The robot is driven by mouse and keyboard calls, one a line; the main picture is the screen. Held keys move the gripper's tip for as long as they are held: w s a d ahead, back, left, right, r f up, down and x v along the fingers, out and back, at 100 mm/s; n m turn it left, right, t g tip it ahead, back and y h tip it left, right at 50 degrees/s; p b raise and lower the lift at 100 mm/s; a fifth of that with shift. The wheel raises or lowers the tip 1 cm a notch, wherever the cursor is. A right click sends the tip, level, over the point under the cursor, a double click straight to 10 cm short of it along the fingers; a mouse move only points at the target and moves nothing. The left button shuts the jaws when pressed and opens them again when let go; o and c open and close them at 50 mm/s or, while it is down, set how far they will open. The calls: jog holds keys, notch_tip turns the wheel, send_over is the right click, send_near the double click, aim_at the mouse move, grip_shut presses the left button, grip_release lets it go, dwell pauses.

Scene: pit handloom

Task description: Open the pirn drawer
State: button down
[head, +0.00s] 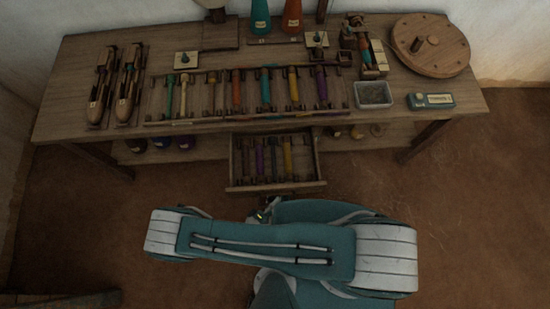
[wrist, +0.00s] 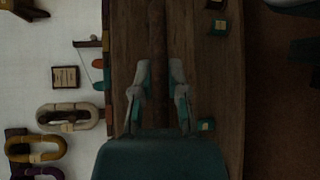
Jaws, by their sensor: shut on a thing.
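The pirn drawer (head: 276,187) stands pulled out under the middle of the bench in the head view. Several coloured pirns (head: 270,157) lie side by side in it. My gripper (head: 263,212) is at the drawer's front, largely hidden by my arm. In the wrist view, my gripper (wrist: 158,72) has its two fingers either side of a dark strip, in front of brown wood. It is shut on the drawer handle, which is too dark and covered to make out clearly.
Bench legs (head: 428,140) flank the drawer. The floor (head: 460,190) on the right is clear.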

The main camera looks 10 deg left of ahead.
jog(key=shift+f, duration=0.15)
jog(key=c, duration=0.6)
grip_release()
jog(key=shift+c, duration=0.2)
jog(key=v, duration=1.2)
jog(key=shift+a, duration=0.1)
